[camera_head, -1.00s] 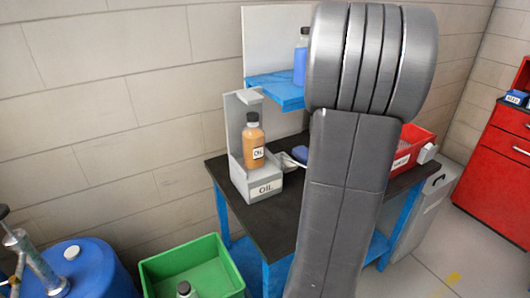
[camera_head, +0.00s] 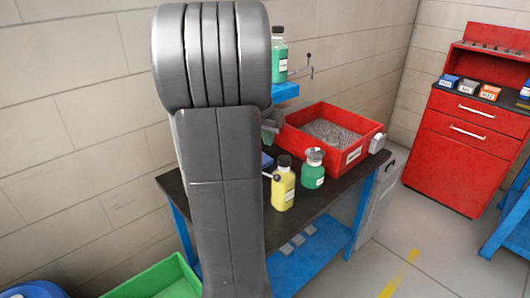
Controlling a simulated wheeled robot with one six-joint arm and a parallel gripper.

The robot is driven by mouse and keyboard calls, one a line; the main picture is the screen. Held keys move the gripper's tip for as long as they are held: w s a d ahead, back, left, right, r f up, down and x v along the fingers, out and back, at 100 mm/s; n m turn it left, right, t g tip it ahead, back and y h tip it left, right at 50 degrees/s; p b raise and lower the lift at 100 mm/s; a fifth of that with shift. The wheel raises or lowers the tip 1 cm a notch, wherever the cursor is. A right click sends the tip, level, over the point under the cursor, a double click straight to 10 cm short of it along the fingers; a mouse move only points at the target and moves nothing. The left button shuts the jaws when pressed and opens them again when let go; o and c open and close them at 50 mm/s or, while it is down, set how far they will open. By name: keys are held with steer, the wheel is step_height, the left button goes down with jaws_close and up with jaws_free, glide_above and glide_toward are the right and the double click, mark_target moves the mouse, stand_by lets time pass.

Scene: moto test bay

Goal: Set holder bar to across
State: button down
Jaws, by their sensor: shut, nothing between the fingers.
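A thin metal bar with a dark knob (camera_head: 308,62) shows beside the blue shelf, next to a teal bottle (camera_head: 279,56). It may be the holder bar, but I cannot tell for sure. Its upright part is short, and a thin part runs left from it toward the bottle. The grey OIL holder on the bench is hidden behind my arm. My arm rises through the left middle of the view. My gripper's fingers cannot be made out; a small grey shape at the arm's right edge is unclear.
The dark bench top (camera_head: 330,186) bears a yellow bottle (camera_head: 284,188), a green bottle (camera_head: 313,170) and a red crate (camera_head: 352,158). A green bin (camera_head: 150,280) stands at lower left. A red cabinet (camera_head: 465,150) stands at right. Floor between bench and cabinet is clear.

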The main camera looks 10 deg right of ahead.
step_height(320, 180, down, 10)
steer(key=p, duration=0.2)
steer(key=shift+s+a+r, duration=0.2)
steer(key=shift+s+r, duration=0.05)
steer(key=shift+s, duration=0.05)
stand_by(0.5)
steer(key=shift+s+a+m+b, duration=0.2)
steer(key=shift+s+m+b, duration=0.1)
steer(key=shift+b, duration=0.15)
